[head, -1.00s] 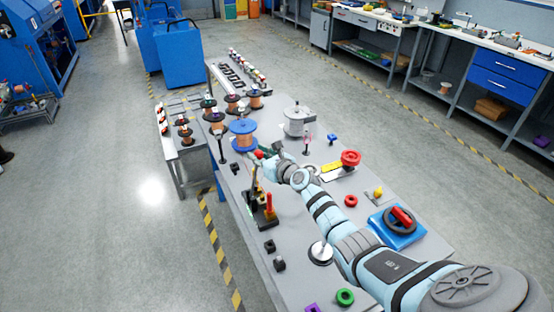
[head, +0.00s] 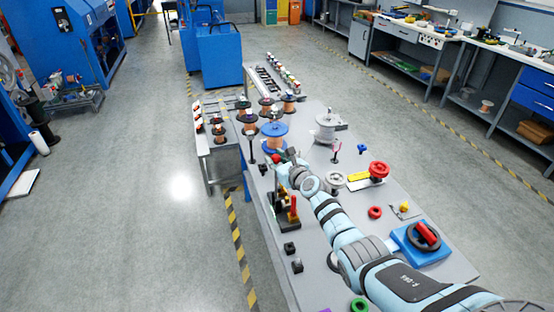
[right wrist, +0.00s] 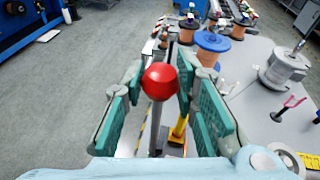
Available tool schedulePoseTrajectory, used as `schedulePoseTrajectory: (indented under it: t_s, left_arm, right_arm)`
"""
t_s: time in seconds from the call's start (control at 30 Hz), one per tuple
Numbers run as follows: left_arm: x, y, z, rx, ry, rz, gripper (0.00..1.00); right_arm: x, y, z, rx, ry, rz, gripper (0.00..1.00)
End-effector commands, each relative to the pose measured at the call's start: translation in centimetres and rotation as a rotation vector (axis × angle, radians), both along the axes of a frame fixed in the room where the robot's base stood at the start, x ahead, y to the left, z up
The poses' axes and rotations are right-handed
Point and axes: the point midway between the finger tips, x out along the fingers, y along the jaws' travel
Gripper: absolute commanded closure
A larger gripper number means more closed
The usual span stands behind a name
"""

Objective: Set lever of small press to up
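The small press (head: 283,219) stands on the near left part of the grey table, with a dark base, a yellow part and a red upright piece. Its lever ends in a red ball knob (right wrist: 160,81), which in the head view (head: 276,158) shows at my right gripper's tip. My right gripper (right wrist: 161,76) is open, with one green-padded finger on each side of the knob. I cannot tell whether the pads touch it. The lever's rod runs down from the knob between the fingers. My left gripper is not in view.
A blue spool (head: 274,130) stands just beyond the knob. A grey spool (head: 327,127) and a small stand with a pink fork (head: 336,151) are to the right.

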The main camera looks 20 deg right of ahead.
Motion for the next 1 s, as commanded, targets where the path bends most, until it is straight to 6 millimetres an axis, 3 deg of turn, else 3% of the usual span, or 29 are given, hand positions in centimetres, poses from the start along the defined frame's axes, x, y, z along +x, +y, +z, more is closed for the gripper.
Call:
schedulePoseTrajectory:
  t_s: [0.03, 0.13, 0.57, 0.67, 1.0]
  left_arm:
    - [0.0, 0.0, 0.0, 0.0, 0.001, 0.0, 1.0]
    - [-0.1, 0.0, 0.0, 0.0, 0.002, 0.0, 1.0]
    - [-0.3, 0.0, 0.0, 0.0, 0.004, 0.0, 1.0]
    - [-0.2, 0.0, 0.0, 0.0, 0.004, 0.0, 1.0]
    - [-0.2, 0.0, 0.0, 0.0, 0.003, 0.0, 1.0]
  right_arm:
    - [0.0, 0.2, 0.1, 0.003, -0.001, 0.002, 0.66]
    - [0.0, 0.1, 0.1, 0.002, -0.001, 0.002, 0.53]
    - [-0.9, 0.1, 0.2, -0.001, -0.004, 0.008, 0.53]
    - [-2.4, 0.0, 0.6, -0.004, -0.003, 0.007, 0.53]
    - [-10.2, -0.4, 2.5, -0.006, 0.001, 0.001, 0.53]
